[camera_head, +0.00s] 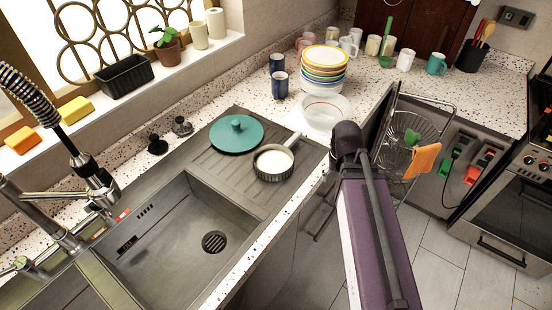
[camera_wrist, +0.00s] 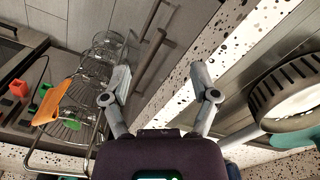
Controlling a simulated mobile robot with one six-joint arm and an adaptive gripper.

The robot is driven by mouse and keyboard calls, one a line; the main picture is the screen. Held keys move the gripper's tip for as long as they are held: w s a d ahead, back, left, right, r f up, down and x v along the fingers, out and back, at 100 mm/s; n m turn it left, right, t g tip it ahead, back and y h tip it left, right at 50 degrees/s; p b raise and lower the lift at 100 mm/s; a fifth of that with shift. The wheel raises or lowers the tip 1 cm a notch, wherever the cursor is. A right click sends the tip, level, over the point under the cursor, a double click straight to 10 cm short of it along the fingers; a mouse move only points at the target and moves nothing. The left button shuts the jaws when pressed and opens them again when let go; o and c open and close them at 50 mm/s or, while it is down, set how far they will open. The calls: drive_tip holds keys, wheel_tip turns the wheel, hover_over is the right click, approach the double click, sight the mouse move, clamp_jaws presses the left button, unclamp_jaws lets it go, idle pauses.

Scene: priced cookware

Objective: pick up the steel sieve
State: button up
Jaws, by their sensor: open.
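My gripper (camera_wrist: 160,84) is open and empty in the wrist view, with its two fingers spread over the gap beside the counter edge. In the head view my arm hides its fingers. I cannot pick out the steel sieve for certain. A dark ribbed pan-like vessel (camera_head: 273,166) with a pale inside and a light handle sits on the drainboard, left of my arm. It also shows at the right of the wrist view (camera_wrist: 262,95), apart from the fingers. Clear, glass-like bowls (camera_head: 408,128) stand in a wire rack right of my arm; they show at the left in the wrist view (camera_wrist: 84,92).
Stacked bowls (camera_head: 324,68), a clear bowl (camera_head: 326,112) and mugs (camera_head: 280,84) stand behind. The sink (camera_head: 170,250) is empty.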

drive_tip(key=w+a+r+m+p, duration=0.3)
drive_tip(key=w+a+r+p, duration=0.35)
drive_tip(key=w, duration=0.25)
wheel_tip(320, 180, up, 6)
drive_tip(key=m+p, duration=0.3)
drive_tip(key=p, duration=0.2)
hover_over(291, 141)
drive_tip(key=shift+w+f, duration=0.1)
drive_tip(key=shift+f, duration=0.1)
drive_tip(key=shift+f, duration=0.1)
wheel_tip(291, 141, down, 8)
drive_tip(key=b, duration=0.8)
drive_tip(key=shift+f+b, duration=0.2)
drive_tip(key=shift+b, duration=0.2)
drive_tip(key=shift+f, duration=0.1)
drive_tip(key=shift+a+f+b, duration=0.1)
drive_tip(key=shift+f+b, duration=2.45)
drive_tip(key=shift+b, duration=0.05)
drive_tip(key=shift+c, duration=0.2)
clamp_jaws()
